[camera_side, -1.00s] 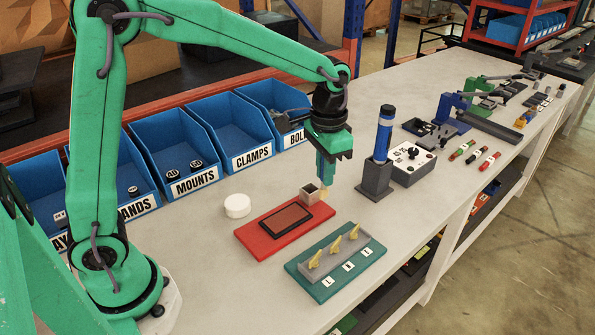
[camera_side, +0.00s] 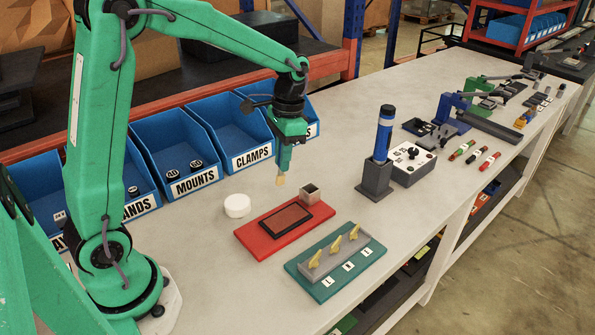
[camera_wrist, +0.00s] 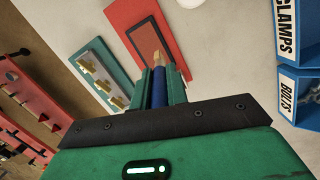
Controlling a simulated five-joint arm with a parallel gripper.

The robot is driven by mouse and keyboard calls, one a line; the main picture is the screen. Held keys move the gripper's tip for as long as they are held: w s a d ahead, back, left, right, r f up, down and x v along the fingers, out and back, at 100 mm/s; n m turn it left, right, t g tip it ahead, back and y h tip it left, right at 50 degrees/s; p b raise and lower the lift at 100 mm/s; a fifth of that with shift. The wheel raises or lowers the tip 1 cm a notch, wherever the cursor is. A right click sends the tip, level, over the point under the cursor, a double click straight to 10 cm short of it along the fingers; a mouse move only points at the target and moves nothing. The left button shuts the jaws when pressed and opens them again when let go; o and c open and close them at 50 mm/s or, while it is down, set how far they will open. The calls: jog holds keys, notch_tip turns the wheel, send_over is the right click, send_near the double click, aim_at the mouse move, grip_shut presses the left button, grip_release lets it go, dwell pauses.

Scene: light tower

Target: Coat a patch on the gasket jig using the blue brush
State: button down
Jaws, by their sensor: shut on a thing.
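My gripper (camera_side: 285,158) is shut on the blue brush, and its tan tip (camera_side: 280,180) points down in the side view. In the wrist view the brush's blue handle (camera_wrist: 159,88) sits between the fingers, with the tan bristles beyond them. The gasket jig is a red plate (camera_side: 259,246) with a dark-framed rectangular patch (camera_side: 286,219), which looks reddish-brown. A small grey square cup (camera_side: 310,193) stands at the plate's far right corner. The brush tip is above and behind the plate, apart from the patch and cup.
A teal plate (camera_side: 309,290) with yellow keys is in front. A white round puck (camera_side: 237,205) lies left of the jig. Blue bins (camera_side: 178,142) line the back. A grey holder (camera_side: 374,181) with a blue cylinder and a white control box (camera_side: 412,168) stand right.

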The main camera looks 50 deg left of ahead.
jog(key=s+a+g, duration=0.1)
jog(key=s+a, duration=0.2)
jog(key=a, duration=0.2)
jog(key=s+a+f+h, duration=0.1)
jog(key=s+a, duration=0.2)
jog(key=a, duration=0.2)
jog(key=shift+a+f+g, duration=0.15)
jog(key=shift+a+g, duration=0.2)
jog(key=shift+g, duration=0.05)
jog(key=shift+f, duration=0.1)
jog(key=shift+f, duration=2.9)
jog(key=shift+f, duration=0.5)
jog(key=shift+r, duration=0.15)
notch_tip(320, 180, up, 7)
dwell(0.6)
jog(key=shift+w+d, duration=0.1)
dwell(0.5)
